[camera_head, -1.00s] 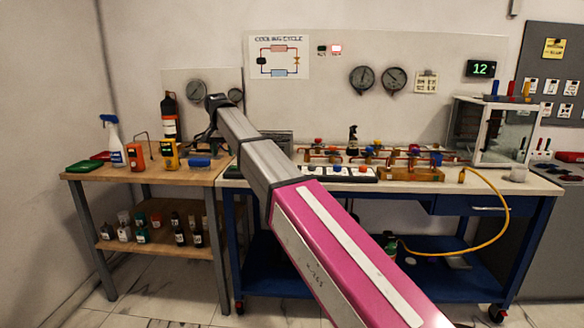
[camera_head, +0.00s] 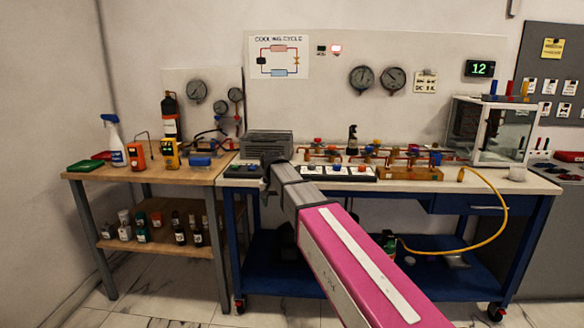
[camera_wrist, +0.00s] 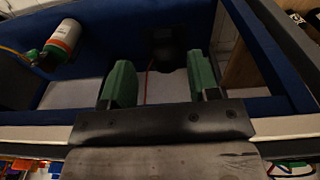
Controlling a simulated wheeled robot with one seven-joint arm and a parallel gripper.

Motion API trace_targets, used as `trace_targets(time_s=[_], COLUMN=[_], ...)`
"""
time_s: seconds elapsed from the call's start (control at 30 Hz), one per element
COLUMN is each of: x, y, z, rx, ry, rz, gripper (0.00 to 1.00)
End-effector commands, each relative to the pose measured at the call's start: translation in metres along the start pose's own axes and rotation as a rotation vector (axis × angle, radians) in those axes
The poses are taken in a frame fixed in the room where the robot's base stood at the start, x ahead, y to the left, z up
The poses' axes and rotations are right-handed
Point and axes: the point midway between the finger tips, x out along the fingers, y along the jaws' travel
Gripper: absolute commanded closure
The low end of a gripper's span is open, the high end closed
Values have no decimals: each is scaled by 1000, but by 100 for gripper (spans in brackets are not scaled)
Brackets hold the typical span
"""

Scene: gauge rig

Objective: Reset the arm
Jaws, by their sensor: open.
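My arm reaches in from the lower right in the head view, with a pink link and grey segments. Its far end is at the left part of the blue workbench (camera_head: 262,281). In the wrist view my gripper (camera_wrist: 160,88) has two green fingers standing well apart with nothing between them. They point down over the bench's blue frame and lower shelf. In the head view the fingers are hard to make out at the front edge of the bench.
A wooden table (camera_head: 145,176) at left holds a spray bottle (camera_head: 113,141) and orange and yellow meters. The bench carries a dark grey unit (camera_head: 268,145), copper piping (camera_head: 380,155) and a glass case (camera_head: 490,130). A yellow hose (camera_head: 505,205) hangs in front. A cylinder (camera_wrist: 64,38) shows below.

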Motion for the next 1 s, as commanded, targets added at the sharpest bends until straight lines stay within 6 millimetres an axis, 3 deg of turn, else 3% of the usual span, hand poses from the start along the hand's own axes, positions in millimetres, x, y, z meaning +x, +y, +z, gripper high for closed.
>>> trace_targets(time_s=[0.03, 0.3, 0.6, 0.8, 1.0], x=[22, 112, 184, 209, 216], y=[26, 128, 221, 255, 265], z=[16, 76, 164, 208, 220], rx=[1, -16, -29, -37, -40], ry=[-9, -38, -66, -76, -77], rz=[2, 0, -12, -18, -21], gripper=[45, 45, 45, 45, 45])
